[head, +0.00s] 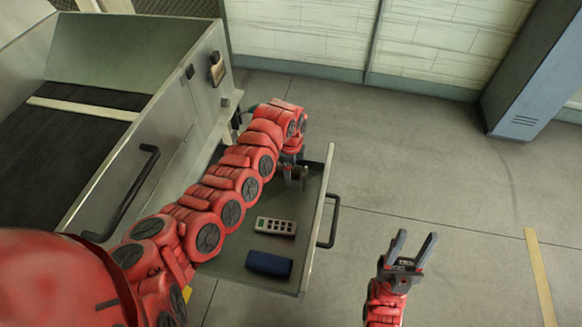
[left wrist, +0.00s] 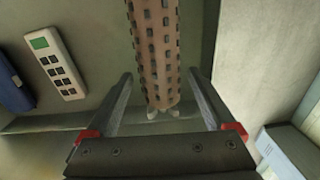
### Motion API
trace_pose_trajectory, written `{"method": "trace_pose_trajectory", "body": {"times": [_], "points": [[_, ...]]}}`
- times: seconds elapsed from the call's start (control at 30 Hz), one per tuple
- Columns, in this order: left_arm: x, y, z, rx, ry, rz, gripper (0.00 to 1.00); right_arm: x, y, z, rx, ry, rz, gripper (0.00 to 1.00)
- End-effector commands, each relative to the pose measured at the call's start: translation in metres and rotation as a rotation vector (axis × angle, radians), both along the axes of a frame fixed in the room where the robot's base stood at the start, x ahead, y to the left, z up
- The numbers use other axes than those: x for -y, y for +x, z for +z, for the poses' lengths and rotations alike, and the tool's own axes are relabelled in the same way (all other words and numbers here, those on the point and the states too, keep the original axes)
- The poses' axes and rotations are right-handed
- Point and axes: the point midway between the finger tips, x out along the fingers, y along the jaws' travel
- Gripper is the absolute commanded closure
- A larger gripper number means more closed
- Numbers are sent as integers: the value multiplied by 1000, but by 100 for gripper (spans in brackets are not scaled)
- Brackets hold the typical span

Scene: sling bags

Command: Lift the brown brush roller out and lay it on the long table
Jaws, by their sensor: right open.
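The brown brush roller (left wrist: 158,45) shows in the left wrist view as a tan cylinder with rows of dark bristle tufts, lying in the open drawer (head: 235,262). My left gripper (head: 296,176) reaches down into the drawer. In the left wrist view, its open fingers stand on either side of the roller's near end, with a gap on each side. In the head view, my left arm and gripper hide the roller. My right gripper (head: 414,242) is open and empty over the floor, right of the drawer. I cannot make out the long table.
A grey remote-like device with buttons (head: 276,226) and a dark blue case (head: 269,263) also lie in the drawer. The drawer's front has a dark handle (head: 329,222). A large grey open-topped unit (head: 160,130) stands left. A blue-grey cabinet (head: 530,75) stands back right.

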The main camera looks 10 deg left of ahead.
Motion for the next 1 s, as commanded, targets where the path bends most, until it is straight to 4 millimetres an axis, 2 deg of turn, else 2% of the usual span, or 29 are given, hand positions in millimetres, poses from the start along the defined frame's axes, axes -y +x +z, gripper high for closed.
{"method": "trace_pose_trajectory", "body": {"times": [0.03, 0.07, 0.47, 0.77, 1.0], "points": [[0, 0, 0, 0, 0, 0, 23, 0, 0, 0, 0, 0, 0, 50], [0, 0, 0, 0, 0, 0, 28, 0, 0, 0, 0, 0, 0, 50], [0, 0, 0, 1, 0, 0, 100, 0, 0, 0, 0, 0, 0, 50], [0, 0, 2, 1, 0, 0, 100, 0, 0, 1, 0, 0, 0, 50], [0, 1, 11, 2, 0, 0, 100, 0, 0, 8, 0, 0, 0, 50]]}}
